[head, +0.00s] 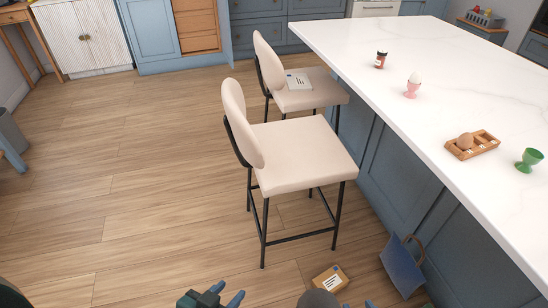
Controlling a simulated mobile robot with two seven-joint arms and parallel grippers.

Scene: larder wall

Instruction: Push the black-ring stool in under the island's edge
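Two cream stools with black legs stand by the white-topped island (440,95). The nearer stool (300,155) shows black foot bars low between its legs; its seat's right side is close to the island edge and its back faces left. The farther stool (320,98) has its lower frame mostly hidden by the nearer one. I cannot tell from colour which is the black-ring stool. My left gripper (228,292) is at the bottom edge, its blue fingertips apart and empty, short of the nearer stool. My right gripper (369,304) shows only a blue tip at the bottom edge.
A blue bag (402,266) and a cardboard box (330,280) are on the floor near the island's base. A white booklet (298,81) lies on the farther stool's seat. Egg cups and a small jar (381,59) stand on the island. The floor (130,180) to the left is clear.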

